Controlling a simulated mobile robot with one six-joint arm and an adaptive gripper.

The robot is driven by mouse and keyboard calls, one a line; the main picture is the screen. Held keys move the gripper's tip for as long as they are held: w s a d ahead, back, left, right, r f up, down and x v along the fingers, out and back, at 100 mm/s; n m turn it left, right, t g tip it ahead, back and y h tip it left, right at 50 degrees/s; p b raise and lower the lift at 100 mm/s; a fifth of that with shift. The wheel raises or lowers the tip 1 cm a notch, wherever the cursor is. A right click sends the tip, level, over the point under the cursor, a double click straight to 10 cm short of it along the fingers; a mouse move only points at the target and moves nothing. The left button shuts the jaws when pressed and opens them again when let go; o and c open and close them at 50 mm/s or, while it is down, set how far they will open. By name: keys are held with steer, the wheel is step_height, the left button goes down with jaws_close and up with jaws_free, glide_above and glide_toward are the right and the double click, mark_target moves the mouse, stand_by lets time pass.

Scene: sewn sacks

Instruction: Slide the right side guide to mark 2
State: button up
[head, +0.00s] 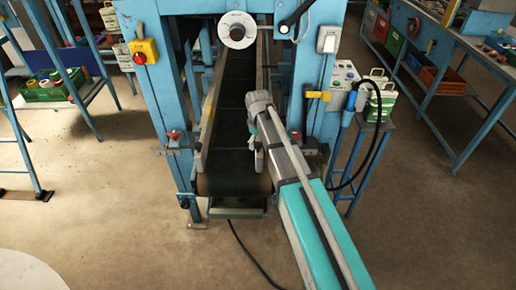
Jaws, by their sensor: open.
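The conveyor (236,100) runs away from me inside a blue frame, with a dark belt between two side guides. The right side guide (262,62) shows as a thin rail along the belt's right edge; its near part is hidden behind my arm. The left side guide (209,112) is a long rail on the other side. My gripper (257,146) is open over the right part of the belt's near end, close to the right guide. Whether it touches the guide I cannot tell. No numbered mark for the guide is readable.
Red knobs sit on brackets at the left (173,135) and right (296,135) frame posts. A round dial (237,30) hangs above the belt. A small blue stand (372,128) with a hanging black cable is close on the right. The floor in front is mostly clear.

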steer(key=shift+f+b, duration=0.3)
steer(key=shift+f, duration=0.25)
